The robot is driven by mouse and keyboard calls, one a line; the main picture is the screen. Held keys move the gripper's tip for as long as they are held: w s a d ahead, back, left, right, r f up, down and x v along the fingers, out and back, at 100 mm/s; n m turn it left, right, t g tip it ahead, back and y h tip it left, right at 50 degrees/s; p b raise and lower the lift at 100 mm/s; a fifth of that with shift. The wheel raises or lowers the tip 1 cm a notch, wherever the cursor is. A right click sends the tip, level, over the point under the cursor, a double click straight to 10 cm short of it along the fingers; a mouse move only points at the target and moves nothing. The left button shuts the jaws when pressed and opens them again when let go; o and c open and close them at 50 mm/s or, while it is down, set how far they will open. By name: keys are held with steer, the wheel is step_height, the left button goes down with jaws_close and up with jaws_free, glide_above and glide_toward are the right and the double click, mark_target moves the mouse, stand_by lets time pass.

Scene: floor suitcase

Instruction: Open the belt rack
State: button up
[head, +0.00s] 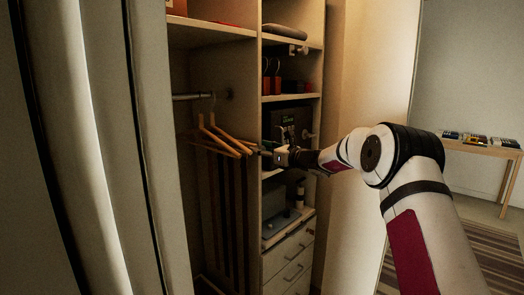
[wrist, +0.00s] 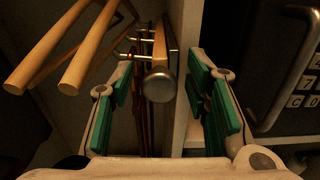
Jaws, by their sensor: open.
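The belt rack (wrist: 160,80) shows in the wrist view as a wooden bar with a round metal end cap facing me and metal pegs on its side. Dark strips like belts hang below it. My gripper (wrist: 161,72) is open, with green pads to the left and right of the end cap. The cap appears between the fingers, with visible gaps on both sides, so it is not gripped. In the head view my gripper (head: 266,152) reaches into the wardrobe beside the hangers; I cannot make out the rack's end there.
Wooden hangers (head: 222,138) hang from a rod (head: 190,97) just left of my gripper. A vertical divider panel (wrist: 187,110) is close on the right, with a dark safe (wrist: 285,60) beyond it. Drawers (head: 290,262) are below. A side table (head: 480,146) stands far right.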

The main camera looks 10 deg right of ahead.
jaws_close()
steer(key=p+v, duration=1)
steer(key=v, duration=1.4)
steer(key=shift+s+d, duration=0.2)
steer(key=shift+s, duration=0.1)
jaws_free()
steer(key=v, duration=1.2)
